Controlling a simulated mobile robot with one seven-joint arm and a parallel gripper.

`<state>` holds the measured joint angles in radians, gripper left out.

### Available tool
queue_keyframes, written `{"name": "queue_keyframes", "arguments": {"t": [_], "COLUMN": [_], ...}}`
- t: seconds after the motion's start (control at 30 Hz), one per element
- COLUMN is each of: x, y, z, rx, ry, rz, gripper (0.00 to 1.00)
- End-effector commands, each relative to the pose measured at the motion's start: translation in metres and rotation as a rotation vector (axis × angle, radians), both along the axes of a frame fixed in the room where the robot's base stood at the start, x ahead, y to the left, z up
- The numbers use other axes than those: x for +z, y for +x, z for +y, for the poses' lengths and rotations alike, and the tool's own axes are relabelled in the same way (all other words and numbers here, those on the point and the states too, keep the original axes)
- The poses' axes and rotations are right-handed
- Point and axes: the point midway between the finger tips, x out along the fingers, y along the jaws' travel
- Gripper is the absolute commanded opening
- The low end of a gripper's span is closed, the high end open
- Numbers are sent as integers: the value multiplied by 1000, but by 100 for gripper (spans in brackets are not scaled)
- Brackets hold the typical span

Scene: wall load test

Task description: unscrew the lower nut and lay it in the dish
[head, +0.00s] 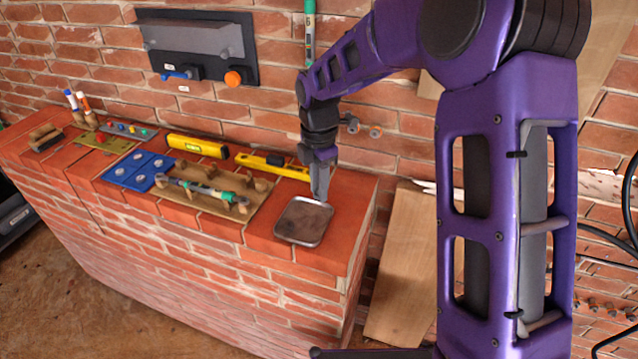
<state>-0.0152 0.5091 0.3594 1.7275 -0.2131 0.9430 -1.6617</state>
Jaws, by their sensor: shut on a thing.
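No nut can be seen lying in the dish. Small metal fittings (376,131) stick out of the brick wall just right of my wrist; I cannot tell whether either carries a nut.
A green-and-white tool lies on a tan holder (237,225) left of the dish. A dark wall plate (160,62) with a grey bar and orange knob (233,79) hangs above. The ledge ends right of the dish.

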Motion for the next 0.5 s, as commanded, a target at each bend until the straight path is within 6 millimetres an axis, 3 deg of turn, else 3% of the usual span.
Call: {"name": "queue_keyframes", "arguments": {"t": [0.5], "x": [-50], "y": [-1], "z": [0], "rx": [0], "ry": [-1], "rz": [2], "gripper": [0]}}
